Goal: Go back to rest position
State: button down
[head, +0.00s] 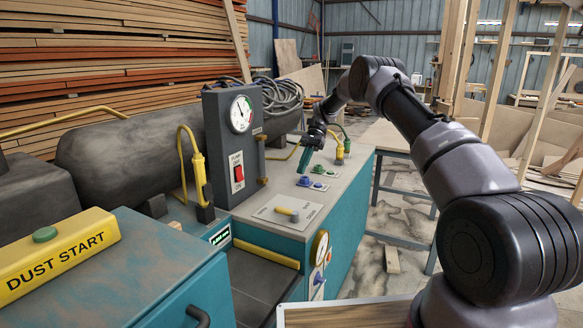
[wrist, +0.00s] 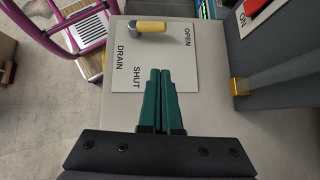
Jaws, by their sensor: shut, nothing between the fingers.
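My gripper (head: 305,160) is above the far part of the teal cabinet's grey top (head: 268,228) in the head view, its green fingers pointing down. In the wrist view the two green fingers (wrist: 160,72) lie together with nothing between them. The drain plate (wrist: 190,68), marked OPEN, SHUT and DRAIN, shows beyond the fingertips. Its yellow-handled lever (wrist: 151,26) lies near the plate's far edge, apart from my fingers. The lever also shows in the head view (head: 288,213).
A dark pump box (head: 232,140) with a gauge and red switch stands left of my gripper. Blue (head: 308,182) and green (head: 318,170) knobs sit on the cabinet top near it. A yellow DUST START box (head: 55,255) is at the left front. A pink-framed step (wrist: 80,30) stands beside the cabinet.

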jog(key=s+d+r+n+t+h, duration=0.1)
jog(key=s+d+r+t, duration=0.2)
jog(key=r, duration=0.5)
jog(key=s+d+r+t, duration=0.1)
jog(key=s+d+r, duration=0.1)
jog(key=s+r, duration=0.55)
jog(key=s+d+r+n+t+h, duration=0.1)
jog(key=s+d+r+t, duration=0.15)
jog(key=r, duration=0.75)
jog(key=s+d+t, duration=0.2)
jog(key=s, duration=0.6)
jog(key=s+d+r+t, duration=0.1)
jog(key=s+d+t, duration=0.2)
jog(key=s, duration=0.6)
jog(key=s+d+r+n+t+h, duration=0.1)
jog(key=s+d+t, duration=0.1)
jog(key=s, duration=0.6)
jog(key=shift+s+d+r+t, duration=0.15)
jog(key=shift+s+r+t, duration=0.1)
jog(key=shift+s+t, duration=0.15)
